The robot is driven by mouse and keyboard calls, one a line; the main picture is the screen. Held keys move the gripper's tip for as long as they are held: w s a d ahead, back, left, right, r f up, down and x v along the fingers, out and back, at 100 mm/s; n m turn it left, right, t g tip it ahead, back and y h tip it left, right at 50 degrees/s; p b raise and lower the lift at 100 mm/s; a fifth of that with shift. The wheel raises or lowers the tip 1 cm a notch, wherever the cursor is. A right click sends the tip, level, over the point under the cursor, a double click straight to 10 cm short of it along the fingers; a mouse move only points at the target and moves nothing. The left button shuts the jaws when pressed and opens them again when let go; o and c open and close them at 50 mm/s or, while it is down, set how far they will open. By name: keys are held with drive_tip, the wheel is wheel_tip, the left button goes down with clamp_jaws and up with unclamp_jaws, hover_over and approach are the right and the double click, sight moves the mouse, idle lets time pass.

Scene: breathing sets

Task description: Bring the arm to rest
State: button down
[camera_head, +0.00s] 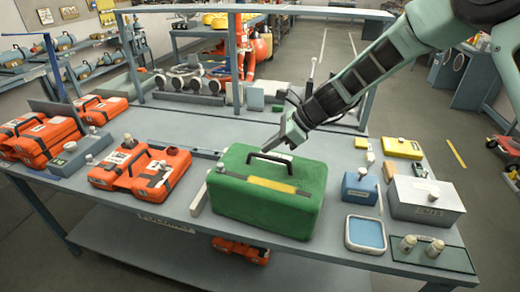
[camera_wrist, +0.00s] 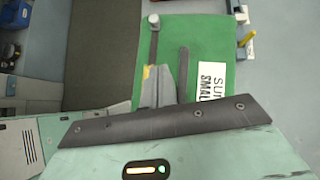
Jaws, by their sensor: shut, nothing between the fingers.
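My arm reaches in from the upper right in the head view, and my gripper (camera_head: 274,147) points down and left. Its fingers are shut and empty, just above or against the far side of the black handle on the green case (camera_head: 262,209). I cannot tell whether they touch it. The green case stands closed on the table, with a yellow strip along its top. In the wrist view the green case (camera_wrist: 210,40) lies beyond the grey fingers, with a white label at its right.
Orange cases (camera_head: 140,171) stand to the left on the table (camera_head: 140,210). A blue box (camera_head: 360,187), a white box (camera_head: 425,199), a blue tray (camera_head: 365,234) and a green mat with small bottles stand to the right. Breathing gear (camera_head: 190,78) lies at the back.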

drive_tip(key=s+a+r+n+g+h+b, duration=0.1)
drive_tip(key=s+n+h+b, duration=0.1)
drive_tip(key=s+n, duration=0.55)
drive_tip(key=s+a+r+n+g+h+b, duration=0.15)
drive_tip(key=s+n, duration=0.35)
drive_tip(key=s, duration=0.5)
drive_tip(key=s+d+n+h+b, duration=0.1)
drive_tip(key=s+d+n+h, duration=0.1)
drive_tip(key=s+d+n, duration=0.3)
drive_tip(key=s+d+f+n+t+h+b, duration=0.1)
drive_tip(key=s+d+n+h+b, duration=0.1)
drive_tip(key=s+d+n, duration=0.4)
drive_tip(key=s+n, duration=0.4)
drive_tip(key=s, duration=0.3)
drive_tip(key=shift+s+f+h, duration=0.2)
drive_tip(key=shift+s+h, duration=0.1)
drive_tip(key=shift+h, duration=0.05)
